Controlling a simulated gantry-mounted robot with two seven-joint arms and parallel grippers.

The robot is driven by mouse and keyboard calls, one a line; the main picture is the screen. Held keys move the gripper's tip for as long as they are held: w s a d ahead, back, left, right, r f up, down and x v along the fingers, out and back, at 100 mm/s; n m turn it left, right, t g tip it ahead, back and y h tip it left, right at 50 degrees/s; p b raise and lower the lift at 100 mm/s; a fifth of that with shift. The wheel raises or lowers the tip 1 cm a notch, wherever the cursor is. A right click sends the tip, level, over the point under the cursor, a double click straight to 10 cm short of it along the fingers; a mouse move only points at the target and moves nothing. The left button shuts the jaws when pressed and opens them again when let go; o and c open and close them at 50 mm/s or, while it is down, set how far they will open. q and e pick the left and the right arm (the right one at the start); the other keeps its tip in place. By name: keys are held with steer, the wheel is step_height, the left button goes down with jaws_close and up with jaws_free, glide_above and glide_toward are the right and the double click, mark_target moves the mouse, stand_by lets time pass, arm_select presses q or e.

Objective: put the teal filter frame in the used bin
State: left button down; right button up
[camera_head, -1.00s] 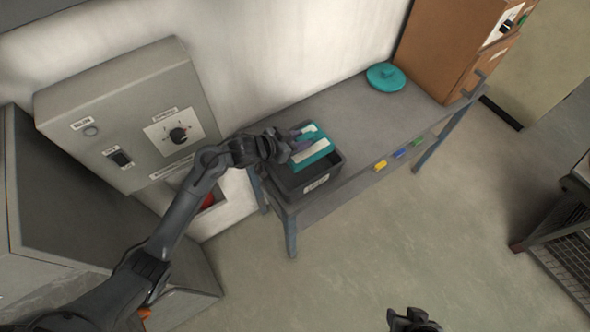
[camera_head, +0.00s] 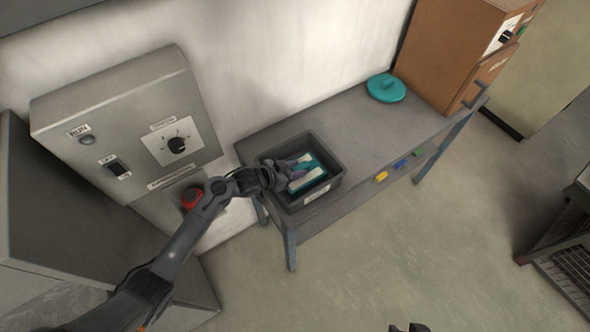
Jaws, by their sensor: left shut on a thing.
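The teal filter frame (camera_head: 314,179), with a pale panel, is down inside the dark grey bin (camera_head: 333,184), within its walls. The bin stands on the left end of the grey table and has a white label on its front, too small to read. My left gripper (camera_head: 292,171) reaches into the bin from the left and is shut on the frame. The fingers hide part of the frame, and I cannot tell if it touches the bin floor. My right gripper (camera_head: 408,328) shows only as a dark tip at the bottom edge.
A grey control box (camera_head: 130,125) with a dial and a red button (camera_head: 192,197) stand left of the table. A teal lid (camera_head: 386,88) and a brown cabinet (camera_head: 450,50) are at the table's far end. The tabletop between is clear.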

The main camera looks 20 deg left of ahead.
arm_select(q)
steer(key=shift+w+f, duration=0.1)
steer(key=shift+f, duration=0.1)
steer(key=c, duration=0.8)
jaws_free()
steer(key=shift+f, duration=0.1)
steer(key=shift+o, duration=0.2)
